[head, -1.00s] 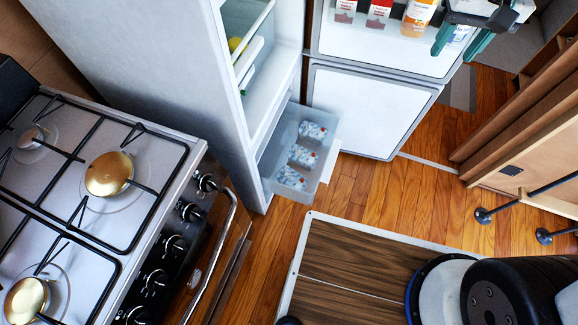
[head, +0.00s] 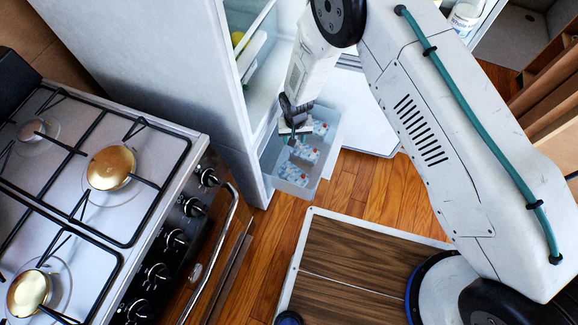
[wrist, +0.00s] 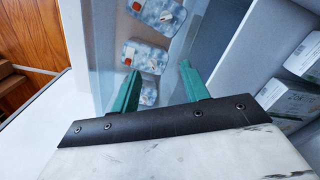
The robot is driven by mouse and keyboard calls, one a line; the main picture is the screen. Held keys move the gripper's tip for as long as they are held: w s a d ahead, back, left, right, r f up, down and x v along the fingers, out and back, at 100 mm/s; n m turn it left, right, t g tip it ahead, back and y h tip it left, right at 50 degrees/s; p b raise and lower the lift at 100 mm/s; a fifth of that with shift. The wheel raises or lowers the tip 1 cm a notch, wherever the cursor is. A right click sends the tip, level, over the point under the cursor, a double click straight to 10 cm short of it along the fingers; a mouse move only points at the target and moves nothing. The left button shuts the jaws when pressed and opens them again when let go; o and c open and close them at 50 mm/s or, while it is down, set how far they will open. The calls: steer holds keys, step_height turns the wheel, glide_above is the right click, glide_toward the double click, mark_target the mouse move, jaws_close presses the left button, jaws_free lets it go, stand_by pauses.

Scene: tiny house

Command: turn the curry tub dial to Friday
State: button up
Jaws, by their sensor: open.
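Several frosty blue-and-white tubs lie in a row in the pulled-out clear drawer (head: 331,150) of the fridge. In the head view these are a far tub (head: 319,127), a middle tub (head: 303,150) and a near tub (head: 293,174). In the wrist view one tub (wrist: 162,13) and another tub (wrist: 147,54) show small white and reddish marks on top; a third tub (wrist: 148,95) is partly behind my fingers. I cannot tell which is the curry tub or read any dial. My gripper (wrist: 158,70) is open and empty, with green fingers pointing down over the drawer.
The fridge wall (head: 180,75) rises left of the drawer, and its open door (head: 368,110) stands to the right, partly behind my arm. The stove (head: 100,190) fills the left. Packages (wrist: 302,55) lie at right in the wrist view. Wooden floor is clear below.

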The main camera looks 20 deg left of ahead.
glide_above(289, 169)
step_height(289, 169, down, 9)
steer(key=shift+r, duration=0.2)
step_height(289, 169, down, 7)
steer(key=shift+f, duration=0.1)
steer(key=c, duration=1)
